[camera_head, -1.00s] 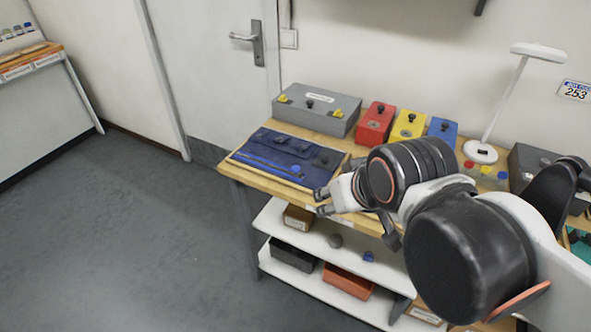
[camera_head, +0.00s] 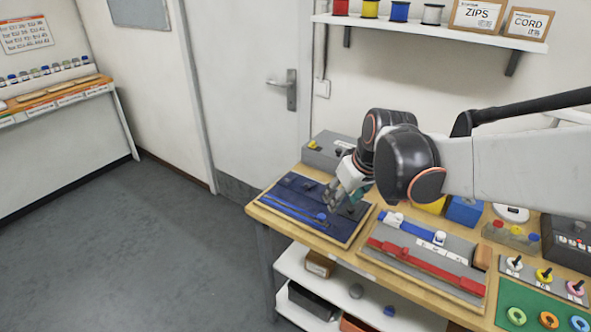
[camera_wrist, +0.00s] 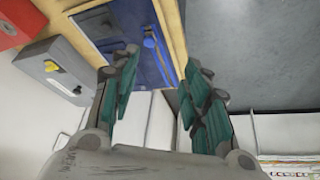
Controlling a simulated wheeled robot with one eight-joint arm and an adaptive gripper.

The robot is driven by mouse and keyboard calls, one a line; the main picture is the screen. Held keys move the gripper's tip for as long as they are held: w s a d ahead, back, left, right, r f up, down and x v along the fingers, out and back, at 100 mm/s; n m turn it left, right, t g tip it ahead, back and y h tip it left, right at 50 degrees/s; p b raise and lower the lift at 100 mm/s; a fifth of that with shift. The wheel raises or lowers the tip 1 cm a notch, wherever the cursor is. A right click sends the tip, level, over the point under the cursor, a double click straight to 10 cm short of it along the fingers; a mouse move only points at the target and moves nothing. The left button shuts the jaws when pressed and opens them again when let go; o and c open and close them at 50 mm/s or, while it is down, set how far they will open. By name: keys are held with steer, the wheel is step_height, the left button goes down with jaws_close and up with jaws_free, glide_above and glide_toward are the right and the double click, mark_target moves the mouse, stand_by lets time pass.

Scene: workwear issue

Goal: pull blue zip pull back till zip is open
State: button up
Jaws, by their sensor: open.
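A dark blue fabric panel (camera_head: 302,187) lies on a wooden board at the left end of the bench. A bright blue zip line (camera_head: 290,209) runs along its front side, with a blue zip pull (camera_head: 321,217) near the line's right end. In the wrist view the panel (camera_wrist: 122,18) and the blue pull (camera_wrist: 149,42) show beyond the fingertips. My gripper (camera_head: 340,197) is open and empty above the panel's right part, pointing down at a tilt. Its fingers also show in the wrist view (camera_wrist: 160,65), apart from the pull. I cannot tell whether the zip's teeth are parted.
A grey box (camera_head: 322,151) stands behind the panel. A grey board with a red strip (camera_head: 425,262) lies to the right. Further right are a green mat with rings (camera_head: 540,322) and several pegs. The floor left of the bench is clear.

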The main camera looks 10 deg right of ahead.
steer(key=n, duration=0.1)
glide_toward(322, 216)
steer(key=shift+g, duration=0.4)
steer(key=b+x, duration=0.2)
steer(key=x, duration=0.2)
steer(key=b+x, duration=0.2)
steer(key=x, duration=0.2)
steer(key=shift+w+r, duration=0.15)
steer(key=shift+w, duration=0.05)
steer(key=shift+c, duration=0.4)
steer(key=shift+y, duration=0.3)
jaws_close()
